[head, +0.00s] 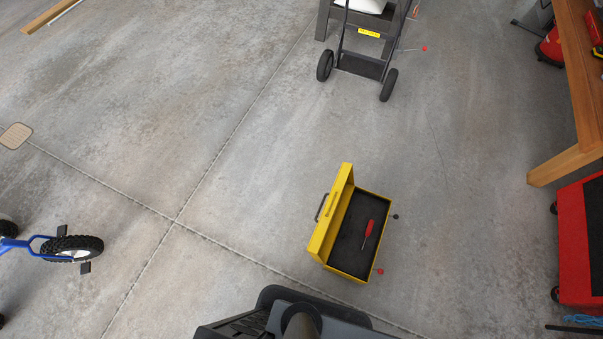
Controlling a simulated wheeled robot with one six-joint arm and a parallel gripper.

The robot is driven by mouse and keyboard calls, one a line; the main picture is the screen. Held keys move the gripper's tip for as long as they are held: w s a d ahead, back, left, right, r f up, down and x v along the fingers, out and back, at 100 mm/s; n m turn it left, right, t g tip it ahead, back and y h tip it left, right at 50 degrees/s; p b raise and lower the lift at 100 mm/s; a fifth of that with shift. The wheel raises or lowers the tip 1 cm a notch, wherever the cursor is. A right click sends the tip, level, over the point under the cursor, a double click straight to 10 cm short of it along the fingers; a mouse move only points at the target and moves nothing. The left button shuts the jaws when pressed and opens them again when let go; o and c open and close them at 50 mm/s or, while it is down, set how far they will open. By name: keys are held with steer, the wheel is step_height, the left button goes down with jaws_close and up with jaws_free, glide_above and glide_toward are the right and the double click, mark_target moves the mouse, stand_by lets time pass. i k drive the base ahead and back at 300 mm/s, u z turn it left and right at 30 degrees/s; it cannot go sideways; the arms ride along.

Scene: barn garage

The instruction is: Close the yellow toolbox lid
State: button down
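The yellow toolbox (374,192) stands on the concrete floor right of centre in the head view, just ahead of my dark base. Its yellow lid (331,207) is open and stands up along the box's left side, with a dark handle (320,207) on its outer face. Inside, a red-handled screwdriver (369,230) lies on the dark bottom. My gripper is not in view, so its state and distance from the lid do not show.
A hand truck (360,65) stands at the top. A wooden workbench (575,70) and a red cabinet (580,240) line the right. A blue bike (60,247) is at the left edge. Floor left of the toolbox is clear.

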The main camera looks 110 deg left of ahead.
mark_target(345, 180)
steer(key=k, duration=1.75)
steer(key=u, duration=1.7)
steer(key=k, duration=0.55)
steer(key=u, duration=0.65)
steer(key=i, duration=1.05)
steer(key=u, duration=0.1)
